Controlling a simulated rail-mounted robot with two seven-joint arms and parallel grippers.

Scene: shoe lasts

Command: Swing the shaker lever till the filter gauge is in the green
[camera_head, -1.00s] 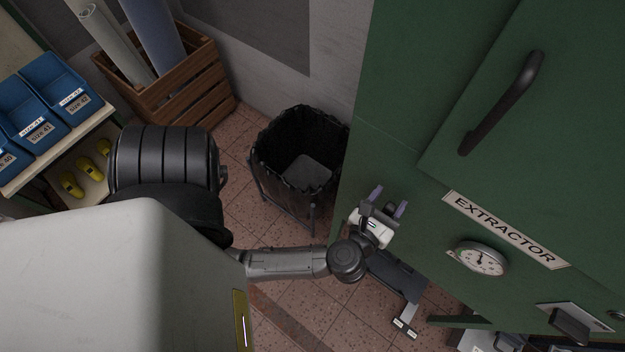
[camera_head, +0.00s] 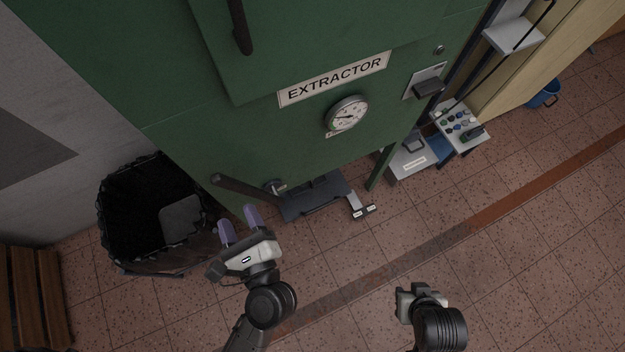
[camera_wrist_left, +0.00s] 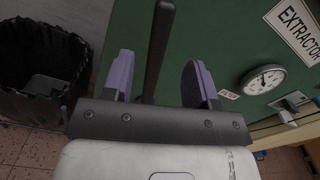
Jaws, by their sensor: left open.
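The green extractor cabinet (camera_head: 215,135) carries a round white filter gauge (camera_head: 347,114) below its label. The gauge also shows in the left wrist view (camera_wrist_left: 263,80), but its needle is too small to read against the colours. The dark shaker lever (camera_head: 243,187) sticks out low on the cabinet, pointing left from its pivot. My left gripper (camera_head: 239,225) is open and empty, just below the lever. In the left wrist view the lever (camera_wrist_left: 159,45) appears between the two purple fingers, apart from both. My right gripper (camera_head: 408,302) is low at right; its fingers are unclear.
A black-lined bin (camera_head: 150,225) stands left of my left gripper. A dark pedal-like plate (camera_head: 312,196) lies under the cabinet. A white box (camera_head: 412,160) and a small tray of knobs (camera_head: 460,125) are at the right. The tiled floor in front is clear.

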